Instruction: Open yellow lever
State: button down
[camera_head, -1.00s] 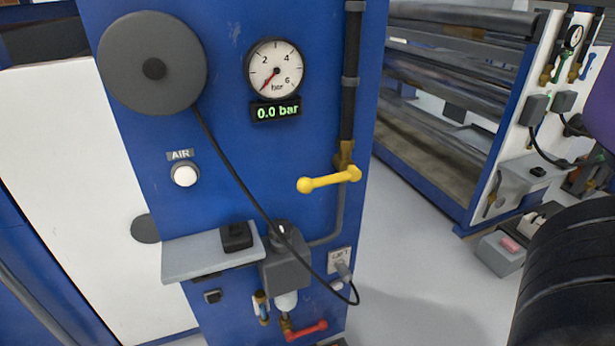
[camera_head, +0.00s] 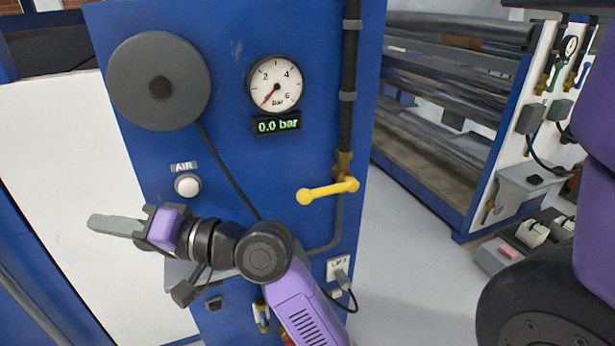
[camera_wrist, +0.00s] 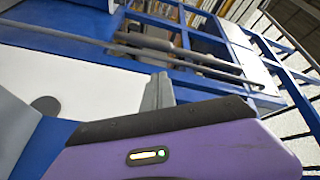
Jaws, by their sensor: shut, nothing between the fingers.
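The yellow lever (camera_head: 328,191) sits on a brass valve at the lower end of a black vertical pipe on the blue panel. It points left, close to horizontal, with a round knob at its left end. My gripper (camera_head: 95,223) is in front of the panel's left side, well to the left of the lever and apart from it. Its grey fingers are together and empty, pointing left. In the wrist view the fingers (camera_wrist: 159,90) show above the purple housing; the lever does not show there.
The round gauge (camera_head: 274,84) has its needle at the low end, and the display (camera_head: 277,125) reads 0.0 bar. A white AIR button (camera_head: 187,185) is left of the lever. My forearm covers the grey shelf and much of the lower panel. Rollers (camera_head: 450,90) stand behind at right.

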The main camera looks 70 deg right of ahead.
jog(key=d+r+n+g+y, duration=0.2)
jog(key=d+r, duration=0.2)
jog(key=r, duration=0.2)
notch_tip(320, 180, up, 4)
jog(key=m+g+h+p, duration=0.25)
jog(key=g+h, duration=0.55)
jog(key=g, duration=0.7)
send_over(320, 189)
jog(key=s+a, duration=0.2)
jog(key=a, duration=0.1)
jog(key=shift+s+d, duration=0.15)
jog(key=shift+s, duration=0.05)
jog(key=shift+f, duration=0.1)
jog(key=f, duration=0.4)
jog(key=w+d+f, duration=0.1)
jog(key=f, duration=0.4)
jog(key=w+d+f+p, duration=0.1)
jog(key=f, duration=0.3)
jog(key=shift+f, duration=0.35)
